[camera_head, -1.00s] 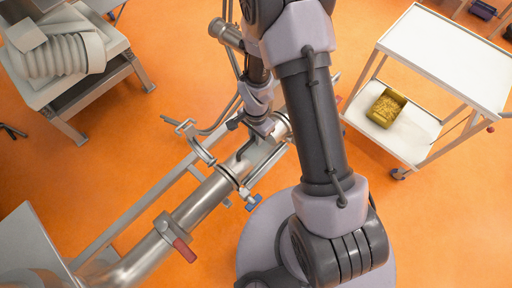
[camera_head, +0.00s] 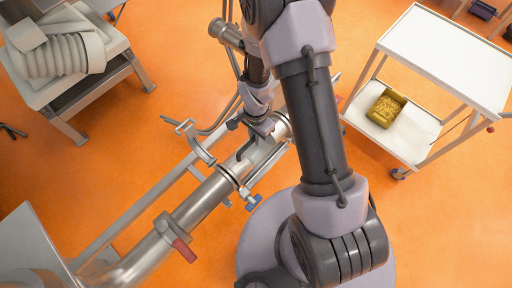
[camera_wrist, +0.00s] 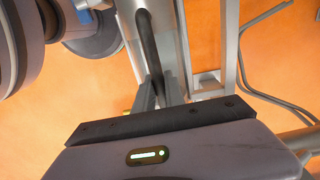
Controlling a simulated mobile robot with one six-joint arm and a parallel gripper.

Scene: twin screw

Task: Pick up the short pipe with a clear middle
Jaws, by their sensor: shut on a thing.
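The short pipe (camera_head: 262,153) lies in line with the metal pipe run, between the open clamp near the middle and the far pipe end. Its clear middle is hard to make out; my wrist and gripper cover part of it. My gripper (camera_head: 243,153) is at this pipe from above, its fingers shut on it. In the wrist view the two fingertips (camera_wrist: 160,92) sit against the shiny pipe (camera_wrist: 166,35), which runs up the picture from between them. The exact contact is partly hidden by the gripper body.
A red-handled clamp (camera_head: 175,236) is nearer. A white cart (camera_head: 445,55) holding a yellow bin (camera_head: 386,108) stands right. Orange floor lies free between.

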